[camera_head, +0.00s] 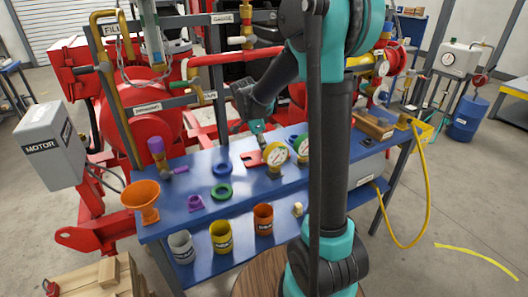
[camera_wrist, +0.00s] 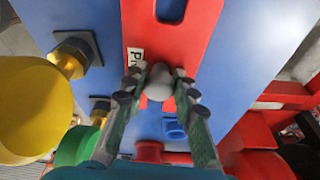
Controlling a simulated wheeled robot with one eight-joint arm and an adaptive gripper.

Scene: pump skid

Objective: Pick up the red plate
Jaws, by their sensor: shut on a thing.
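The red plate (camera_head: 252,161) lies on the blue bench top, left of two yellow and green gauges. In the wrist view the red plate (camera_wrist: 160,38) shows a slot, a white label that is partly hidden, and a grey rounded knob (camera_wrist: 181,76) near its close end. My gripper (camera_head: 259,132) reaches down over the plate from above. In the wrist view the fingers of my gripper (camera_wrist: 161,84) are closed in on the knob and shut on it. I cannot tell whether the plate is clear of the bench.
The yellow gauge (camera_head: 276,153) stands close to the plate's right side. Blue (camera_head: 222,165) and green (camera_head: 218,191) rings lie left of it. An orange funnel (camera_head: 141,195) is at the bench's left end. Several cups stand on the lower front shelf. Red piping runs behind.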

